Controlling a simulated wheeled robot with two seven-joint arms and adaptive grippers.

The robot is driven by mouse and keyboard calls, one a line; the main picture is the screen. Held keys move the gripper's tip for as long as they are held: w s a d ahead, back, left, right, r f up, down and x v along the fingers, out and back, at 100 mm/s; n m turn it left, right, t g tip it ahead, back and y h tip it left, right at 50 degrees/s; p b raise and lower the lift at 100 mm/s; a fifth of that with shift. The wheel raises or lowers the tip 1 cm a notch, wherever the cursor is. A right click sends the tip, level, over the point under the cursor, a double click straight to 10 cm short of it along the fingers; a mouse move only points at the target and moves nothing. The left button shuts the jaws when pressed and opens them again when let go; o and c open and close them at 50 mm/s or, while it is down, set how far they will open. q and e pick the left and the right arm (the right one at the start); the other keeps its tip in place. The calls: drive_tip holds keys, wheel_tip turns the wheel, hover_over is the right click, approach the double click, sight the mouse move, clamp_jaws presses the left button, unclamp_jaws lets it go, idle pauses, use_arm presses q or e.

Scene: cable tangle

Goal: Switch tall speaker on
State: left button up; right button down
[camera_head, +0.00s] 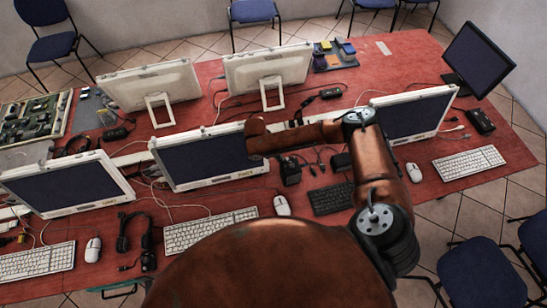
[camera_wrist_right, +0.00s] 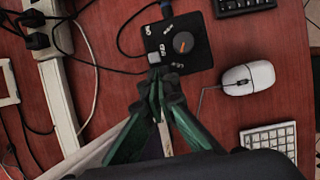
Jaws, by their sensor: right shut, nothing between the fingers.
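A black box (camera_wrist_right: 180,42) with a round knob with an orange pointer, white markings and a small grey switch-like part shows in the right wrist view; I take it for the tall speaker. In the head view it appears to be the dark box (camera_head: 291,170) in front of the middle monitor. My right gripper (camera_wrist_right: 158,78) is shut and empty, its tips at the box's near edge beside the grey part. Whether they touch it I cannot tell. My right arm hides much of that area in the head view. My left gripper is out of view.
A white mouse (camera_wrist_right: 248,78) and white keyboard (camera_wrist_right: 268,140) lie to the right in the wrist view. A white power strip (camera_wrist_right: 55,85) with plugs and cables lies left. Monitors (camera_head: 205,155) and loose cables crowd the red table (camera_head: 430,75).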

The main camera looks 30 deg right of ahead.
drive_tip(key=shift+d, duration=0.15)
drive_tip(key=shift+s+d+r+p, duration=0.15)
drive_tip(key=shift+s+d+p, duration=0.05)
drive_tip(key=shift+d+p, duration=0.65)
drive_tip(key=shift+d, duration=0.3)
drive_tip(key=shift+a, duration=0.1)
drive_tip(key=w+a+r, duration=0.1)
drive_tip(key=a+r, duration=0.6)
drive_tip(key=r, duration=0.2)
drive_tip(key=shift+w+a+p, duration=0.2)
drive_tip(key=shift+p, duration=0.15)
